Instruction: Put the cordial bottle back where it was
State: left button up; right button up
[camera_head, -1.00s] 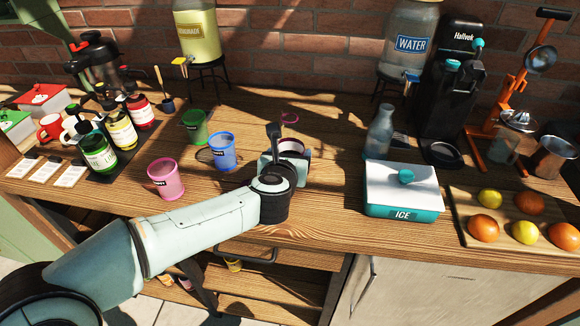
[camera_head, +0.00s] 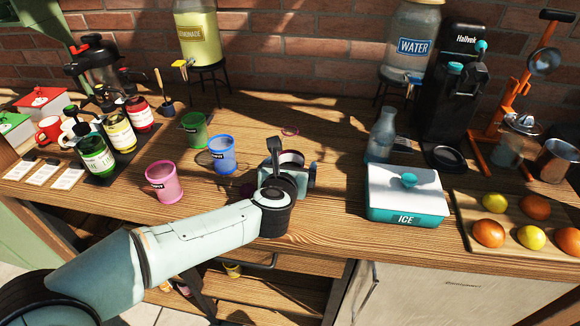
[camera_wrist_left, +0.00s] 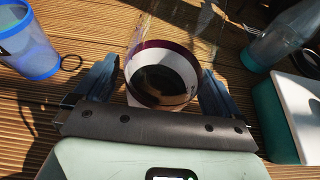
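Three cordial bottles stand upright at the left in the head view: green-labelled (camera_head: 97,158), yellow-labelled (camera_head: 120,133) and red-labelled (camera_head: 140,114). Which one is meant I cannot tell. My left gripper (camera_head: 287,168) is right of them, over the middle of the table. Its fingers stand close on both sides of a clear round vessel with a dark purple band, which shows in the wrist view (camera_wrist_left: 132,84) and seems held. My gripper partly hides this vessel in the head view, and whether it touches the table I cannot tell. My right gripper is out of view.
A pink cup (camera_head: 164,183), a blue cup (camera_head: 222,156) and a green cup (camera_head: 194,131) stand between the bottles and my gripper. The ice box (camera_head: 408,206) and a clear carafe (camera_head: 381,137) are to the right. Behind are the lemonade (camera_head: 198,38) and water (camera_head: 412,48) dispensers.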

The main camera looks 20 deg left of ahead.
pick_arm(q)
jog(key=shift+r, duration=0.2)
jog(key=p+v, duration=0.2)
jog(key=v, duration=1)
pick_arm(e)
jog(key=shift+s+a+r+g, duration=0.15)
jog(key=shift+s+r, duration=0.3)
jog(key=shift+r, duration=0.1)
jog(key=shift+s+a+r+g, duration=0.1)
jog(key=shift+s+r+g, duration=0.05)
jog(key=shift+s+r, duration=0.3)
